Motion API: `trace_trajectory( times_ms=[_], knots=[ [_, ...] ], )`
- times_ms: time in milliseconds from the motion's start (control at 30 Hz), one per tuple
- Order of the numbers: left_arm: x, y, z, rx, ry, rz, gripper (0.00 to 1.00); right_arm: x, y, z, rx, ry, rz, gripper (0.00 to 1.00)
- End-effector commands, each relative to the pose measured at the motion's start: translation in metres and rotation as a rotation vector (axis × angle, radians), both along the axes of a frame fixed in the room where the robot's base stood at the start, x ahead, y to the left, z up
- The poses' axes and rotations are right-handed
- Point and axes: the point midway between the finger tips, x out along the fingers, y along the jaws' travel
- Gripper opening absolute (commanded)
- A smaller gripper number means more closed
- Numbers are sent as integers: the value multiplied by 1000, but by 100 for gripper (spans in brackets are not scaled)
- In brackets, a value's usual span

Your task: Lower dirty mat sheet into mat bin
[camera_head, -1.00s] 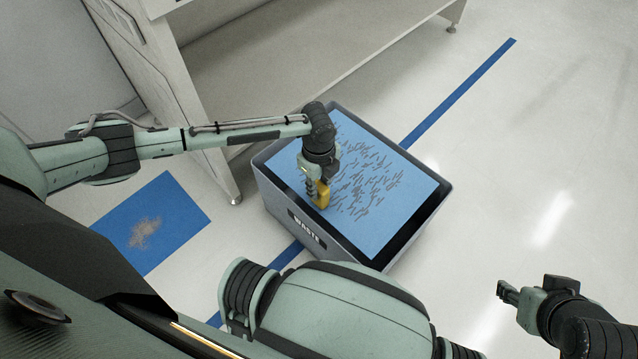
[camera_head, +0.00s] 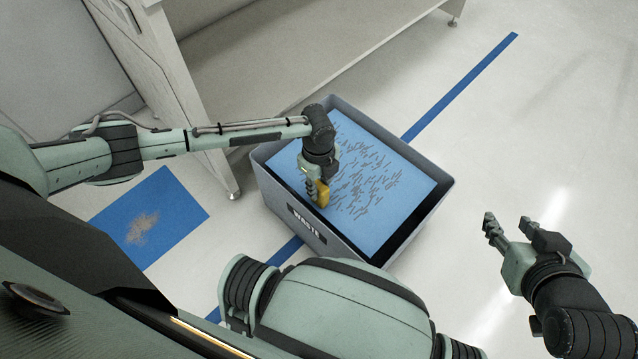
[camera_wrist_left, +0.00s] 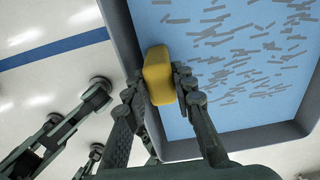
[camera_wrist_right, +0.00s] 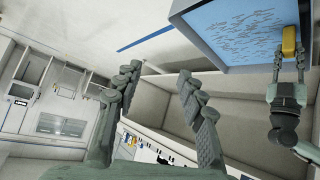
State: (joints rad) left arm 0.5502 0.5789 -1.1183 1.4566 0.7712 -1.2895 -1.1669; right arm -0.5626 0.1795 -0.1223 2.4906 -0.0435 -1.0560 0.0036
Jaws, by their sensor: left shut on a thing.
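The dirty mat sheet (camera_head: 372,178) is light blue with many dark streaks. It lies inside the grey mat bin (camera_head: 425,222), labelled WASTE, with the bin's rim showing around it. My left gripper (camera_head: 318,190) is shut on the yellow tab (camera_head: 323,194) at the sheet's near left edge. The tab also shows between the fingers in the left wrist view (camera_wrist_left: 158,78). Whether the sheet touches the bin floor is hidden. My right gripper (camera_head: 511,232) is open and empty, to the right of the bin and apart from it.
A blue floor mat (camera_head: 165,197) with a brown smudge lies left of the bin. A pale bench (camera_head: 290,50) stands behind the bin. A blue floor stripe (camera_head: 470,80) runs past the bin. The floor at the right is clear.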

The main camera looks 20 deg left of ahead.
Motion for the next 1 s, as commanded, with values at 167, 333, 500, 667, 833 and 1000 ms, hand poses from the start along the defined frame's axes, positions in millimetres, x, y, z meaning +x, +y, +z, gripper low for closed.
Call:
trace_trajectory(
  times_ms=[167, 333, 500, 667, 833, 1000],
  knots=[
    [0, 0, -6, 0, -1, 0, 0, 10, 11, 10, 26, -69, 21, 40],
    [0, 0, -12, 0, -1, 0, 0, 17, 22, 20, 51, -134, 39, 40],
    [0, 0, -17, -1, -2, 0, 0, 25, 32, 32, 77, -201, 57, 40],
    [0, 0, -22, 0, -1, 0, 0, 30, 42, 44, 102, -265, 74, 40],
    [0, 0, -27, 0, -1, 0, 0, 35, 51, 57, 130, -332, 91, 40],
    [0, 0, -32, 0, -1, 0, 0, 39, 61, 71, 159, -400, 107, 40]
  ],
)
